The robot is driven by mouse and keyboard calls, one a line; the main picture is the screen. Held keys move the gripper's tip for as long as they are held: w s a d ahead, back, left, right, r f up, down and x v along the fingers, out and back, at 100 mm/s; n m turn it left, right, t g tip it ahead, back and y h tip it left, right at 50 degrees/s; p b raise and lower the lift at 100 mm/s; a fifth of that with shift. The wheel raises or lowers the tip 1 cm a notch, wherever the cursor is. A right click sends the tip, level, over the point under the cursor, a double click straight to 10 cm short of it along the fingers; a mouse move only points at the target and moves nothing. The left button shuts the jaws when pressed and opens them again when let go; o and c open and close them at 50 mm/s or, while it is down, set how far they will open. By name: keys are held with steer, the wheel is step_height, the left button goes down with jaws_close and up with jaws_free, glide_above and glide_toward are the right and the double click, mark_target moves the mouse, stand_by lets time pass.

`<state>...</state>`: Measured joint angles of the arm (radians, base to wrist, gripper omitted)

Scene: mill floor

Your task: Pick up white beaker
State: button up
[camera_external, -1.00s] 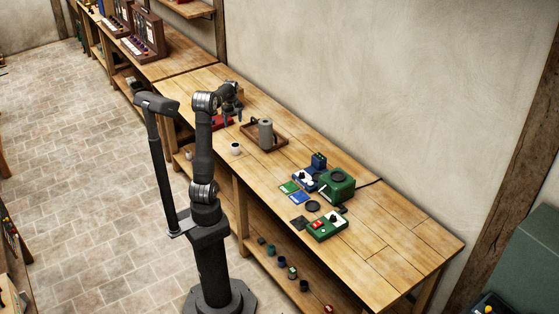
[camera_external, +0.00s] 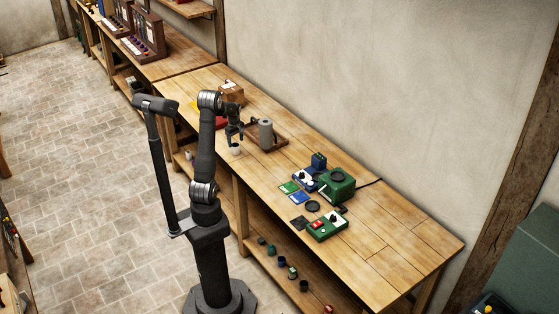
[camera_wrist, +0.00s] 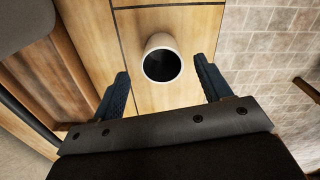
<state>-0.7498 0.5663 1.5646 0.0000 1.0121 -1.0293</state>
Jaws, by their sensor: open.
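The white beaker (camera_external: 236,150) stands upright on the wooden bench near its front edge. In the wrist view the beaker (camera_wrist: 161,44) has a white rim and a dark inside. It lies ahead of my gripper (camera_wrist: 163,83), roughly centred between the two blue fingers. The fingers are spread wide and hold nothing. In the external view my gripper (camera_external: 235,138) is just above the beaker and partly overlaps it. I cannot tell whether the fingertips reach down beside its wall.
A brown tray (camera_external: 285,137) holding a grey canister (camera_external: 266,134) is close on the right of my gripper. A brown box (camera_external: 231,93) stands behind. Green and blue devices, including a green box (camera_external: 337,184), sit farther right. Bench (camera_external: 390,245) is clear at its right end.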

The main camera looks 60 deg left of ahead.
mark_target(239, 150)
steer(key=shift+s+a+f, duration=0.1)
steer(key=shift+f, duration=1.35)
steer(key=shift+s+a+f, duration=0.1)
steer(key=shift+f, duration=1.35)
steer(key=c, duration=1.1)
steer(key=shift+c, duration=0.2)
steer(key=shift+r, duration=0.15)
